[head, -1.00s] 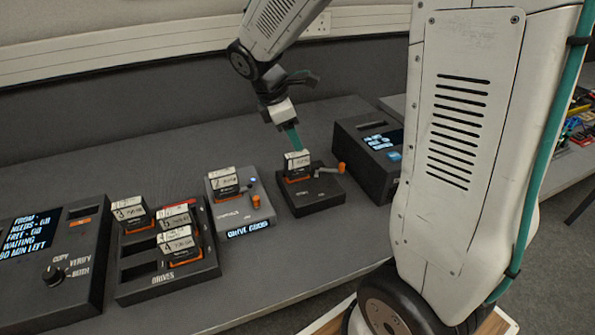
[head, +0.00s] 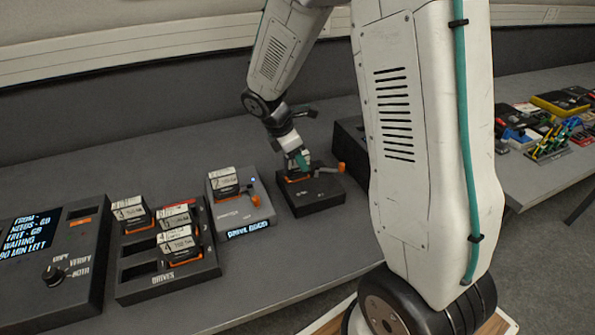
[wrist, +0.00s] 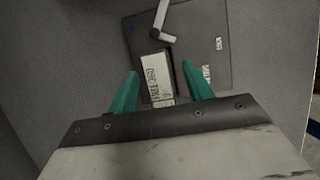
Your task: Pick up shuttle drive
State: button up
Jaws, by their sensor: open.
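The shuttle drive, a dark block with a white handwritten label, sits in a black dock (head: 318,195) with an orange-tipped lever. In the wrist view the drive (wrist: 157,76) lies between the two green fingers of my gripper (wrist: 160,85), nearer the left one. My gripper (head: 298,161) is open, just above or around the drive in the head view and hiding most of it there. I cannot tell whether a finger touches the drive. The dock (wrist: 205,30) and its lever (wrist: 160,20) also show in the wrist view.
A grey dock (head: 250,215) with another labelled drive (head: 224,182) stands to the left. Further left are a rack (head: 170,283) holding several drives and a console (head: 85,290) with a knob. A dark box (head: 347,135) stands right of the black dock, partly behind my arm.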

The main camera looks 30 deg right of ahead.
grip_shut()
jog(key=shift+r, duration=0.15)
